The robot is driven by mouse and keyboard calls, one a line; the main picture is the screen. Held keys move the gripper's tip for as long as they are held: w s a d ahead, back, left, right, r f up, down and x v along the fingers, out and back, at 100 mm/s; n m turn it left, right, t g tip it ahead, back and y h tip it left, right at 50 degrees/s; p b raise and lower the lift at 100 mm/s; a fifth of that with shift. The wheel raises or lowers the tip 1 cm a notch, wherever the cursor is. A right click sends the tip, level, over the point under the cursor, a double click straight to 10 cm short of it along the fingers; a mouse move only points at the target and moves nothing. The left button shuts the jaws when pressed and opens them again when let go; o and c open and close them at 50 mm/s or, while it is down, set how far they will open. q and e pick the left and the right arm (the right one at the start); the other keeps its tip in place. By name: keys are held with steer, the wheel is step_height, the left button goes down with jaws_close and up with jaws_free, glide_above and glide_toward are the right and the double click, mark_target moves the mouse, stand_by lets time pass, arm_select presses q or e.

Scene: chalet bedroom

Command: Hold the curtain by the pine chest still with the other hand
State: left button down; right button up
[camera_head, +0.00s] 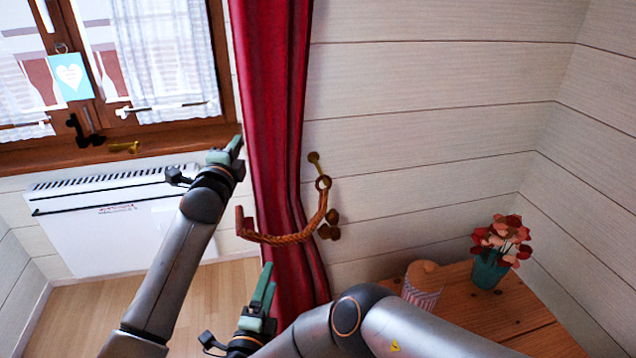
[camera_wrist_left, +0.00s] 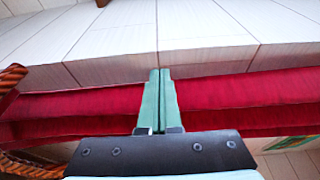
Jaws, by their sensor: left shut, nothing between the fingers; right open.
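The red curtain (camera_head: 270,90) hangs between the window and the plank wall. It also crosses the left wrist view (camera_wrist_left: 240,95). A braided orange-brown tieback (camera_head: 288,238) loops across its front, with one end at a brass hook (camera_head: 319,172) on the wall. My left gripper (camera_head: 238,144) is shut and empty at the curtain's left edge, above the tieback; its closed fingers (camera_wrist_left: 160,75) lie in front of the red cloth. My right gripper (camera_head: 267,272) is open, in front of the curtain's lower part below the tieback. Whether either touches the cloth I cannot tell.
The pine chest (camera_head: 490,308) stands at the lower right, bearing a flower pot (camera_head: 488,270) and a striped container (camera_head: 422,290). My right arm partly covers the chest. A white heater (camera_head: 110,225) hangs below the window sill (camera_head: 160,146). Wooden floor shows lower left.

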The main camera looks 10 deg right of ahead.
arm_select(q)
steer(key=shift+s+d+r, duration=0.2)
steer(key=shift+d, duration=0.45)
steer(key=shift+w+a+f+p, duration=0.1)
steer(key=shift+a+f+p, duration=0.05)
steer(key=shift+a+p, duration=2.3)
steer(key=shift+a, duration=0.25)
steer(key=p+v, duration=0.7)
steer(key=v, duration=0.2)
steer(key=shift+a, duration=0.1)
